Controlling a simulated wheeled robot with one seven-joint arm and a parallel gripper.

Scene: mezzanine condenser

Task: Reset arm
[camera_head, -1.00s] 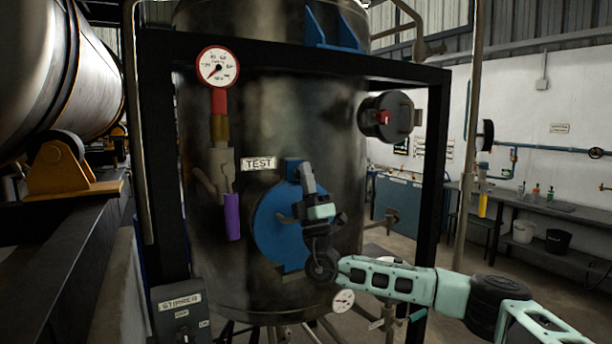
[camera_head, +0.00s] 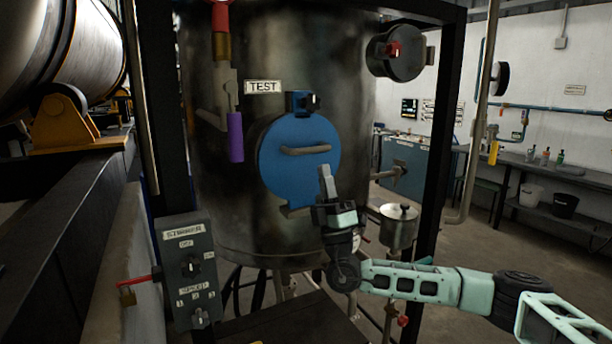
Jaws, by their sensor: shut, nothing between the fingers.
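My gripper (camera_head: 325,172) is at the end of my pale green arm, in front of the dark tank (camera_head: 225,225). Its fingers point up and are shut with nothing between them. It is in front of the lower right edge of the round blue hatch (camera_head: 285,170), below the hatch's horizontal handle (camera_head: 305,150). I cannot tell whether the fingertips touch the hatch. My arm reaches in from the lower right, bent at the wrist.
A stirrer control box (camera_head: 188,265) stands at the lower left. A purple-handled valve (camera_head: 235,137) and a TEST label (camera_head: 262,87) are left of the hatch. A metal pot (camera_head: 398,228) is right of my gripper. Black frame posts flank the tank. Open floor lies at right.

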